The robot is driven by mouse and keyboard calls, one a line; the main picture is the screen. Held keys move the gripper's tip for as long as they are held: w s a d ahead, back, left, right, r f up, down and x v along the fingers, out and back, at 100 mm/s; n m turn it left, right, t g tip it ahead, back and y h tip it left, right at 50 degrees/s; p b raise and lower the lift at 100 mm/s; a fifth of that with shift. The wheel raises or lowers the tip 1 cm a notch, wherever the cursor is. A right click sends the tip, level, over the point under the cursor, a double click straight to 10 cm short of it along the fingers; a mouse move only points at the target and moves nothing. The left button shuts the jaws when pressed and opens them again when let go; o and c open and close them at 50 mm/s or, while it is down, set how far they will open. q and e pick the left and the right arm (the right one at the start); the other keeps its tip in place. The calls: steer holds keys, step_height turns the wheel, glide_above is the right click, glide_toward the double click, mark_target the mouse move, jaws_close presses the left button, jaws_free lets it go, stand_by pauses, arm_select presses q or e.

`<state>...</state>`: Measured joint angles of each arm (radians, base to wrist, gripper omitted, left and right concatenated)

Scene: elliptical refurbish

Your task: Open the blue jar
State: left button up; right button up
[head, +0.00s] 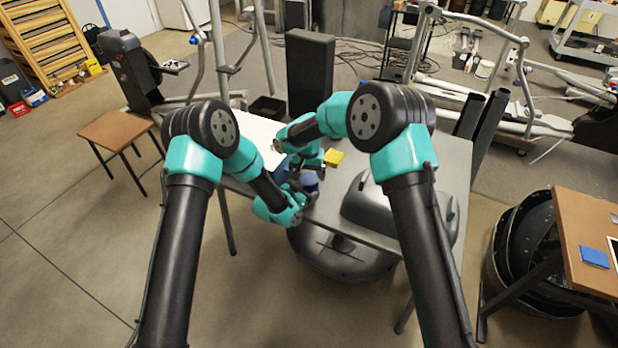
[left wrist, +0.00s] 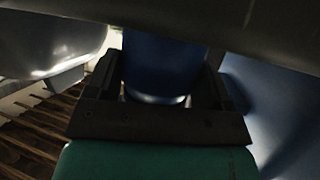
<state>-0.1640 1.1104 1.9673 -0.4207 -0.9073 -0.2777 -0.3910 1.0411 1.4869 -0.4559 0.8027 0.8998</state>
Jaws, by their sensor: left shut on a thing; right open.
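The blue jar (head: 310,180) stands over the near part of the table in the head view, largely hidden by my arms. In the left wrist view, the dark blue jar (left wrist: 160,65) is between the two fingers of my left gripper (left wrist: 168,88). My left gripper (head: 300,188) is shut on the jar's side. My right gripper (head: 304,174) is open above the jar, close to its top. Its fingers are small and partly hidden, so I cannot tell whether they touch the jar. The lid cannot be made out.
A black bin (head: 267,108) and a tall dark box (head: 310,70) stand at the back. A blue surface (left wrist: 275,110) lies right of the left gripper.

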mark_target(309, 178)
step_height(309, 178, up, 2)
steer(key=shift+d, duration=0.1)
steer(key=shift+c, duration=0.4)
steer(key=shift+r, duration=0.1)
steer(key=shift+r+m, duration=1.65)
steer(key=shift+m, duration=0.05)
steer(key=shift+f, duration=0.15)
steer(key=shift+f, duration=3.9)
